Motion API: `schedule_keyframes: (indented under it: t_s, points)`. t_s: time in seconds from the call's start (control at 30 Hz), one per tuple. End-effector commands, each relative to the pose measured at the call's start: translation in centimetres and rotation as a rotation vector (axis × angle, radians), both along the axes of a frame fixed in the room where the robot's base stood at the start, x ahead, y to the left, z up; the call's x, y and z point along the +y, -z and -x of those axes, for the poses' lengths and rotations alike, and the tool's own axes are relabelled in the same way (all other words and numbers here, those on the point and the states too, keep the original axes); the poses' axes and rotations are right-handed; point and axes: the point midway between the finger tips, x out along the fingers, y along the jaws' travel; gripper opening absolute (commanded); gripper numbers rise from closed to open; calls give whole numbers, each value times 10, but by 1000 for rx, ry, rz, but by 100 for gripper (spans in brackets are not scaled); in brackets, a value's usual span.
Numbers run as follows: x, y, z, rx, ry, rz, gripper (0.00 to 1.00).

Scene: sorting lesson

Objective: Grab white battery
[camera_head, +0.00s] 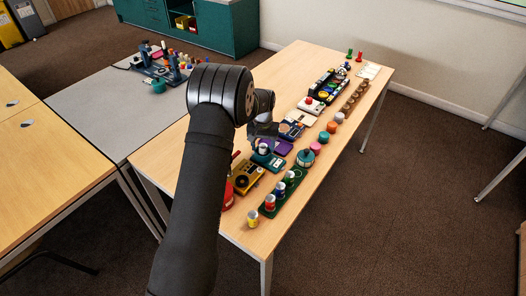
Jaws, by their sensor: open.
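My gripper (263,137) is open over the wooden table, at the end of my dark arm. Just below it, a small white piece (264,147) shows at a teal device (267,159); it may be the white battery, but it is too small and too covered to be sure. I cannot tell whether the fingers touch it or stand around it. A dark green holder (276,206) nearer the front edge carries several upright battery-like cylinders, including a red one (270,203) and a blue one (280,189).
A yellow cylinder (253,218) stands at the table's front edge. A yellow device (247,176) is left of the holder. Coloured round pieces (323,137) line the right side, with a wooden strip (355,96) farther back. The back left of the wooden table (290,70) is clear.

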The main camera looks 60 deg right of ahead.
Motion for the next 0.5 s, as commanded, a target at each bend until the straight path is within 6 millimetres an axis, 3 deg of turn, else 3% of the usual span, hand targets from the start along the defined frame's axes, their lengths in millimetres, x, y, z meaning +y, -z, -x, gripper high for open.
schedule_keyframes:
  t_s: [0.13,0.37,0.4,0.5]
  points:
    - [0,-1,0,0,0,1,53]
    - [0,-1,0,0,0,1,8]
    - [0,-1,0,0,0,1,4]
    - [0,-1,0,-1,0,2,3]
